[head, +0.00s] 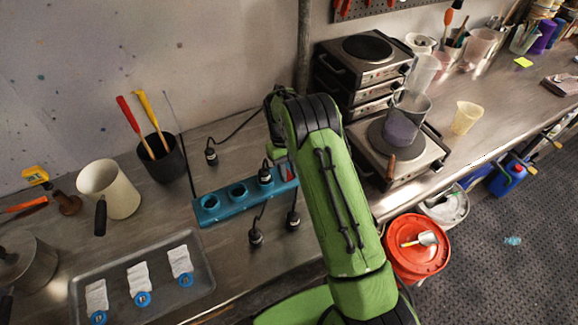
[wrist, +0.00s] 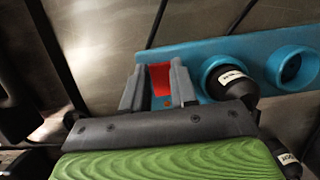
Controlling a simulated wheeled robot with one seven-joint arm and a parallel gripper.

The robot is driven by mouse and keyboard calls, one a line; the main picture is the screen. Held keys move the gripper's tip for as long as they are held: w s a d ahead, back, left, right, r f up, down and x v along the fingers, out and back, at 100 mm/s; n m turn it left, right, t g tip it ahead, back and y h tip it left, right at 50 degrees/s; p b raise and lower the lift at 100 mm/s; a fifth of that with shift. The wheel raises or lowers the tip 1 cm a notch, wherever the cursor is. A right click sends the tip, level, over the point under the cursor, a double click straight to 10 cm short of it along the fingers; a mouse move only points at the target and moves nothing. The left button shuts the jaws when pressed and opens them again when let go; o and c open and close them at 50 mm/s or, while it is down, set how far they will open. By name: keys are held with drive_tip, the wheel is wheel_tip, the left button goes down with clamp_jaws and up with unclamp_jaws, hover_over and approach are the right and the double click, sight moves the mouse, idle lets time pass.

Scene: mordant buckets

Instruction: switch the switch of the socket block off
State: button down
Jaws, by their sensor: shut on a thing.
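The teal socket block (head: 208,210) lies on the steel bench, left of my arm. A black plug (head: 265,175) sits in one socket, and two sockets left of it are empty. In the wrist view the socket block (wrist: 205,50) shows its red switch (wrist: 160,76) at the end, beside the plugged socket with its labelled black plug (wrist: 232,84). My gripper (wrist: 158,88) has its two grey fingers on either side of the red switch, shut on it. In the head view my arm covers most of that end. Whether the switch is on or off cannot be told.
Loose black plugs (head: 256,237) lie in front of the block, another (head: 211,156) behind it. A grey tray (head: 205,283) is at front left, a black cup with tools (head: 170,165) at left. Hot plates (head: 425,155) stand right of my arm.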

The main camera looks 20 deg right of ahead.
drive_tip(key=c, duration=0.9)
unclamp_jaws()
drive_tip(key=p+v, duration=0.2)
drive_tip(key=v, duration=1.4)
